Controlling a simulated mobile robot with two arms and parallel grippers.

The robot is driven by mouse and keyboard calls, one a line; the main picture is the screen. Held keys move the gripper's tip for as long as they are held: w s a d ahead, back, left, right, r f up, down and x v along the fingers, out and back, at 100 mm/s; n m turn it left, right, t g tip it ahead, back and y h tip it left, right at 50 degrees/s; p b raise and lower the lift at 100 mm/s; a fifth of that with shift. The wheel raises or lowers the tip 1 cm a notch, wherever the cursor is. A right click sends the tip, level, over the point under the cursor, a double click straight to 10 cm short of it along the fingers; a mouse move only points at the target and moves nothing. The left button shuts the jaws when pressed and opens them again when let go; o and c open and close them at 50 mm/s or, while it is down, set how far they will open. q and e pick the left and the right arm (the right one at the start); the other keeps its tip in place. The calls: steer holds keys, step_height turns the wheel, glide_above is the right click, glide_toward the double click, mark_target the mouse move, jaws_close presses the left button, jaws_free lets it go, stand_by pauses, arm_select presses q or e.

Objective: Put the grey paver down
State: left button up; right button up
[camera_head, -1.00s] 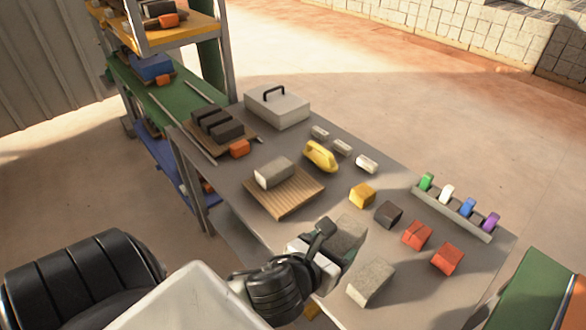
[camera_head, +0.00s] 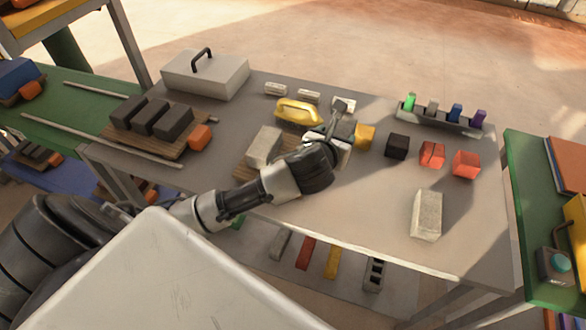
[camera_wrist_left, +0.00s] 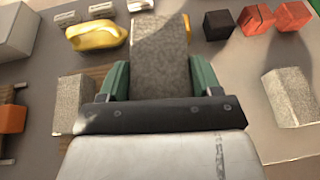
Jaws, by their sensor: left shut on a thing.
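My left gripper (camera_head: 341,133) is shut on a grey paver, a speckled block that shows between the green fingers in the left wrist view (camera_wrist_left: 161,58). In the head view the wrist and fingers hide most of it. The gripper is over the middle of the table, right of the wooden board (camera_head: 242,174). A second grey paver (camera_head: 264,147) lies on that board. A third (camera_head: 427,214) stands apart at the table's front right. Whether the held paver touches anything below is unclear. My right gripper is not in view.
A yellow handled tool (camera_head: 297,111) lies just behind the gripper. Yellow (camera_head: 366,134), black (camera_head: 397,146) and red blocks (camera_head: 465,164) line up to the right. A rack of coloured pegs (camera_head: 440,119) stands behind. The table between the red blocks and third paver is clear.

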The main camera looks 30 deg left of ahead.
mark_target(338, 122)
arm_select(q)
steer(key=shift+n+y, duration=0.5)
steer(key=w, duration=0.3)
steer(key=w+a+b, duration=0.1)
steer(key=w, duration=0.2)
steer(key=shift+a+r+b, duration=0.1)
steer(key=shift+a+b, duration=0.1)
steer(key=shift+b, duration=0.1)
steer(key=shift+a, duration=0.3)
steer(key=s+a+f, duration=0.4)
steer(key=a, duration=0.1)
steer(key=s+a+f, duration=0.2)
steer(key=s, duration=0.1)
steer(key=shift+a, duration=0.35)
steer(key=shift+s+a+f, duration=0.3)
steer(key=shift+a, duration=0.1)
step_height(338, 122, down, 4)
steer(key=shift+r, duration=0.1)
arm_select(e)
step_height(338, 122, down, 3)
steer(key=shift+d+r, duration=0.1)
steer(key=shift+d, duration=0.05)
arm_select(q)
steer(key=shift+f, duration=0.25)
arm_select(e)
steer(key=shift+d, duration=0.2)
arm_select(q)
steer(key=o, duration=1.2)
steer(key=shift+s, duration=0.1)
